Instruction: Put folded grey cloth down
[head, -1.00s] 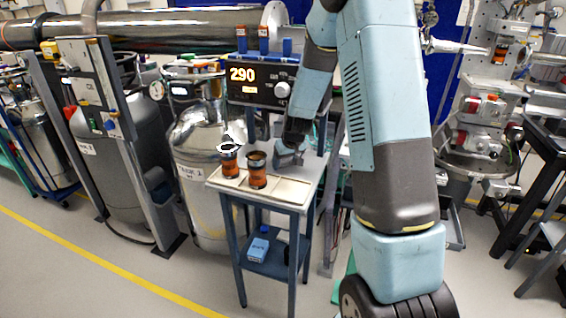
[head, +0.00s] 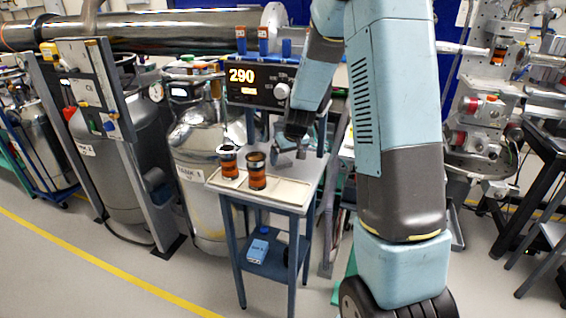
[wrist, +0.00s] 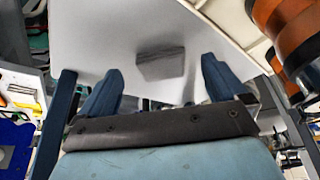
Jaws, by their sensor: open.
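The folded grey cloth (wrist: 160,65) lies on the white top of the small blue-legged cart (wrist: 110,35). In the head view the cloth (head: 284,160) is a small grey patch below my gripper (head: 291,147), partly hard to make out. In the wrist view my gripper (wrist: 158,88) has its two blue-grey fingers spread wide, with nothing between them. The cloth shows beyond the fingertips, apart from both.
Two orange-and-black cylinders (head: 257,172) stand on a cream tray (head: 285,191) at the cart's front left. A controller reading 290 (head: 262,83) stands behind. A blue box (head: 258,250) sits on the lower shelf. Steel dewars (head: 195,150) stand to the left.

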